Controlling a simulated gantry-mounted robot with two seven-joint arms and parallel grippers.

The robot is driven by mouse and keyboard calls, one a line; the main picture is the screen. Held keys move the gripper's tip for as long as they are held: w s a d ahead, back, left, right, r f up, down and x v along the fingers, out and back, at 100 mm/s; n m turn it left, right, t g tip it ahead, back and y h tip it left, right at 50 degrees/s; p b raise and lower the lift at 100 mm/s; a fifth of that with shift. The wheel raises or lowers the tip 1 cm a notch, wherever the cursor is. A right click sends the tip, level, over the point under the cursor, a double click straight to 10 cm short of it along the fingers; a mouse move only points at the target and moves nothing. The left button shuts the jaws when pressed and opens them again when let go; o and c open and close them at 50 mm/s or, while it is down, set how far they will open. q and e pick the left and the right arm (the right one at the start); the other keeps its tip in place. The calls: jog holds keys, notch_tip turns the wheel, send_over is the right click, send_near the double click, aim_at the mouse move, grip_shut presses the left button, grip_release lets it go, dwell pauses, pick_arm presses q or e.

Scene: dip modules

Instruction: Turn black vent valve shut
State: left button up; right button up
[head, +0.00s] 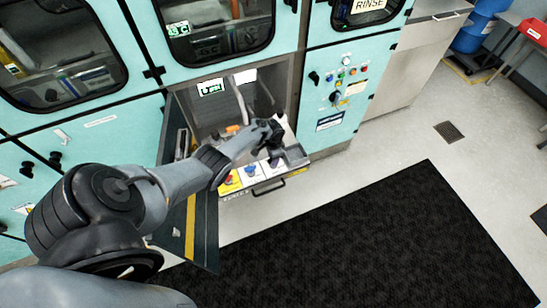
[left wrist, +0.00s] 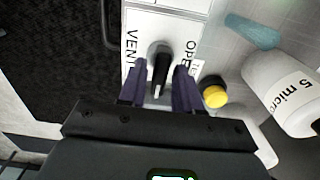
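The black vent valve (left wrist: 160,62) shows in the left wrist view as a black lever handle on a white plate (left wrist: 140,22). The plate's readable lettering is "VENT" on the left and "OPE" on the right, partly covered. My left gripper (left wrist: 159,80) has its two dark purple fingers on either side of the handle, with a visible gap to each finger; it is open. In the head view my left gripper (head: 275,152) is over the right end of the pulled-out valve tray and hides the black valve. My right gripper is in neither view.
A red handle on yellow (head: 229,179) and a blue handle (head: 251,170) stand left of my gripper. In the left wrist view a yellow knob (left wrist: 215,96) and a white "5 micro" cylinder (left wrist: 285,90) are close on the right. An open door (head: 203,232) flanks the tray.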

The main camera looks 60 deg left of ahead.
pick_arm(q)
jog(key=shift+o, duration=0.5)
jog(key=shift+r, duration=0.1)
notch_tip(320, 180, up, 11)
jog(key=p, duration=0.5)
jog(key=shift+f, duration=0.2)
